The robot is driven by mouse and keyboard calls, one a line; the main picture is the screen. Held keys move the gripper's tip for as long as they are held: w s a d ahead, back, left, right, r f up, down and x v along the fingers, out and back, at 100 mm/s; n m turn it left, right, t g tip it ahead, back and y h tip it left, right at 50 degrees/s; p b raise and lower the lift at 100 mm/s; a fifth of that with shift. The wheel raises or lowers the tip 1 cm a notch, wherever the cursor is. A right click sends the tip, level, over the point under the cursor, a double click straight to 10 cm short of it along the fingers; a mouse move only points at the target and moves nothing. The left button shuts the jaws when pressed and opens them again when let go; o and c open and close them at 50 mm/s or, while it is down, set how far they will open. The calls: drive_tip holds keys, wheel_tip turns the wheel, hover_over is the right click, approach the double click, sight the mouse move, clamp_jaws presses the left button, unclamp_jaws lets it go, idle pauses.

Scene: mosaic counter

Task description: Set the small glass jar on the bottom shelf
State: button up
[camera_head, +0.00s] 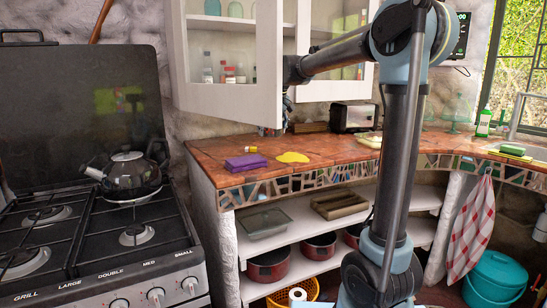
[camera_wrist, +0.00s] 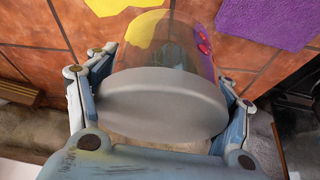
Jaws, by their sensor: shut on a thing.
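The small glass jar (camera_wrist: 172,48) fills the middle of the wrist view, its clear body beyond a broad grey round end (camera_wrist: 160,104). Small red marks show on its side. My gripper (camera_wrist: 162,85) is shut on it, one finger on each side. In the head view my gripper (camera_head: 287,106) is small and dark above the back of the counter, by the wall cabinet; I cannot clearly make out the jar there. The wall cabinet's lower shelf (camera_head: 212,83) holds small bottles. Under the counter are open shelves, an upper one (camera_head: 300,232) and a lower one (camera_head: 300,268).
A purple cloth (camera_head: 246,162) and a yellow cloth (camera_head: 292,157) lie on the tiled counter (camera_head: 215,150). A glass dish (camera_head: 265,222), brown tray (camera_head: 340,204) and red pots (camera_head: 268,266) occupy the under-counter shelves. The cabinet door (camera_head: 245,65) stands near my arm. A stove is left.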

hover_over(270, 156)
drive_tip(key=s, duration=0.1)
drive_tip(key=f, duration=0.4)
drive_tip(key=shift+d+f, duration=0.1)
drive_tip(key=shift+d, duration=0.2)
drive_tip(key=shift+s+d+f, duration=0.1)
drive_tip(key=shift+f, duration=2.55)
drive_tip(key=o, duration=1)
